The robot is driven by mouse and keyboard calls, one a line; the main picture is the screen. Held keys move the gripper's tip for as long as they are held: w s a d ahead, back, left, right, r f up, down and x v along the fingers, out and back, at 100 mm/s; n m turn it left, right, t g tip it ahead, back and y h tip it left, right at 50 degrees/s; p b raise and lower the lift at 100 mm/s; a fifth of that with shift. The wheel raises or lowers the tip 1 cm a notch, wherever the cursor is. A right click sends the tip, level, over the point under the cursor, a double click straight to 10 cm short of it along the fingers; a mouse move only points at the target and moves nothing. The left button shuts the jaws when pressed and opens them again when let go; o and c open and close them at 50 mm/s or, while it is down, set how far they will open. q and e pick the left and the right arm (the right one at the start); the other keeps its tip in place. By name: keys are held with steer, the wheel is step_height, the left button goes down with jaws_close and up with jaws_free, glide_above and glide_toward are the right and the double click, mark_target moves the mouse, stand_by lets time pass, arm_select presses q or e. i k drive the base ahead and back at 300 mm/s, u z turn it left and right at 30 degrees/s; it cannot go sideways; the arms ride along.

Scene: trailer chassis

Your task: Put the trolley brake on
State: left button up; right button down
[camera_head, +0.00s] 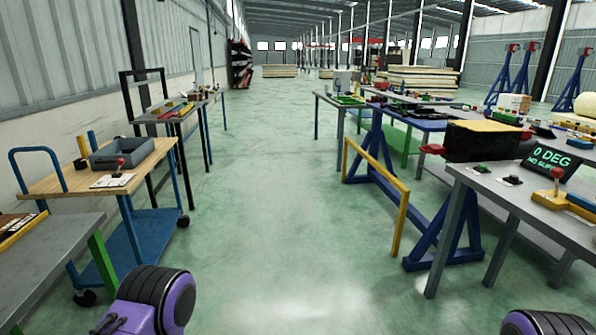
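The trolley (60,186) stands at the left, with a wooden top, a blue push handle, a blue lower shelf and black castors. On its top, near the front edge, a small lever with a red knob (120,163) stands on a white plate; I cannot tell its setting, or whether it is the brake. Purple and black parts of my arms show at the bottom left and bottom right. Both grippers are out of the picture.
The green floor (270,210) between is clear.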

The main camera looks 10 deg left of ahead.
mark_target(121, 161)
steer(key=u, duration=0.1)
steer(key=i, duration=2.2)
steer(key=u, duration=1.25)
steer(key=i, duration=1.2)
steer(key=u, duration=1.3)
steer(key=i, duration=0.4)
steer(key=u, duration=0.3)
